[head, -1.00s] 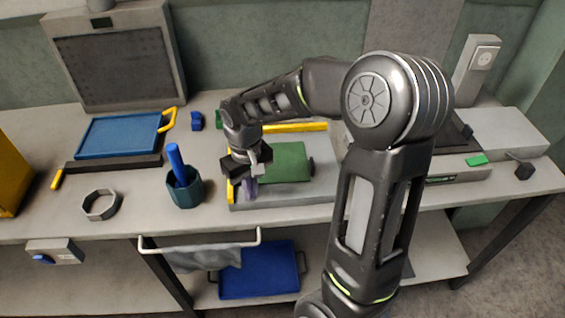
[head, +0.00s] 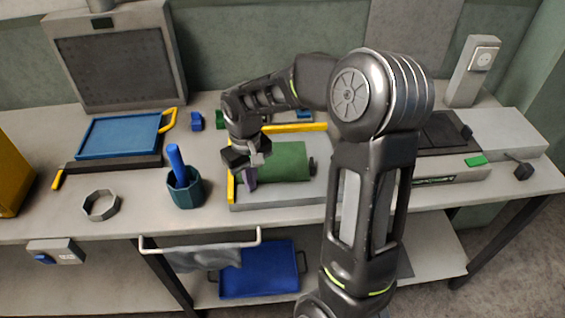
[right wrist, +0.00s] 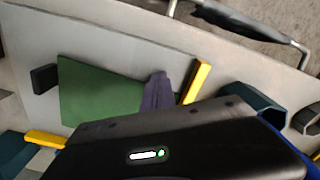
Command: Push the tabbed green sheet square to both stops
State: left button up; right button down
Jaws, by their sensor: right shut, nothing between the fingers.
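The green sheet (head: 285,162) lies on a grey plate (head: 290,195), with a dark tab (head: 312,165) at its right edge. One yellow stop (head: 297,128) runs along the plate's back, another (head: 231,187) along its left side. Bare plate shows between the sheet and the back stop. My right gripper (head: 249,178) is shut and empty, its purple fingers pointing down at the sheet's left edge, near the left stop. In the right wrist view the fingers (right wrist: 157,92) cover part of the sheet's end (right wrist: 95,95); contact cannot be told. My left gripper is out of view.
A teal cup (head: 187,192) with a blue stick stands left of the plate, near a grey ring (head: 101,205). A blue tray (head: 118,137) is further left. A grey fixture with a dark top (head: 440,135) stands to the right. My right arm crosses the plate's right side.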

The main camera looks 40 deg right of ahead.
jog(key=shift+w+d+p, duration=0.3)
jog(key=shift+w+d, duration=0.65)
jog(key=shift+w, duration=0.3)
jog(key=shift+s+a, duration=0.1)
jog(key=shift+s+a, duration=0.3)
jog(key=shift+s, duration=0.1)
notch_tip(320, 180, up, 8)
jog(key=p, duration=0.5)
jog(key=shift+a, duration=0.1)
dwell(0.4)
